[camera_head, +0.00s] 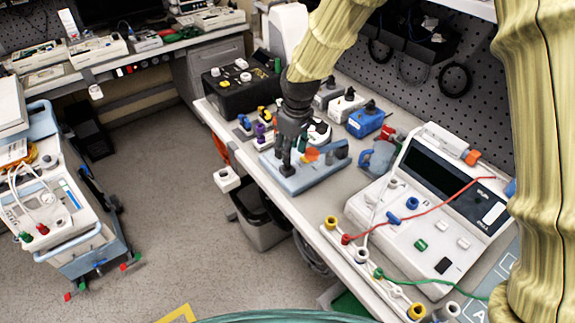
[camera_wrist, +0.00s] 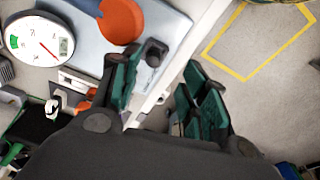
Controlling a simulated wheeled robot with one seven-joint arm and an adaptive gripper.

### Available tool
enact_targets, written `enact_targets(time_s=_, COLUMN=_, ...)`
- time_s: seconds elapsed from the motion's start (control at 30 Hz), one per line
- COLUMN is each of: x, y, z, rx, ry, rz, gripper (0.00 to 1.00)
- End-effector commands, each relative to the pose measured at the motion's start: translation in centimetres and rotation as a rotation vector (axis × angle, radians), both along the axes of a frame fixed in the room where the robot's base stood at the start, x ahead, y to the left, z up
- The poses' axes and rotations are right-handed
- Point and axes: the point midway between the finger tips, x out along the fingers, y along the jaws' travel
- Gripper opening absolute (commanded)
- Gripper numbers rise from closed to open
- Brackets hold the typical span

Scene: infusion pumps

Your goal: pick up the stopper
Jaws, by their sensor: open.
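A small dark grey knob-like piece (camera_wrist: 155,52), which may be the stopper, stands at the edge of a pale blue-grey board (camera_wrist: 80,25). The board also shows on the bench in the head view (camera_head: 299,181). My gripper (camera_wrist: 158,75) is open, with the piece in line between its green-padded fingers in the wrist view. Whether the fingers touch it I cannot tell. In the head view my gripper (camera_head: 290,147) is over the board's left part, and its fingers partly hide what is there.
An orange round piece (camera_wrist: 121,20) sits on the board close to the fingers. A white pump device (camera_head: 430,205) with red and green leads stands on the right. A blue block (camera_head: 366,122) and several small connectors crowd behind. Open floor (camera_head: 165,190) lies left of the bench.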

Motion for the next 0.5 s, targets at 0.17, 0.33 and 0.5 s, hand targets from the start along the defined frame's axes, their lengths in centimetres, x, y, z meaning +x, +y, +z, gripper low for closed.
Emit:
enact_targets(time_s=0.17, x=0.6, y=0.1, z=-1.7, rx=0.0, ry=0.013, rz=-0.002, gripper=0.44)
enact_targets(time_s=0.33, x=0.2, y=0.6, z=-3.2, rx=0.0, ry=0.009, rz=-0.002, gripper=0.44)
enact_targets(time_s=0.5, x=0.5, y=0.7, z=-4.9, rx=0.001, ry=0.007, rz=-0.003, gripper=0.44)
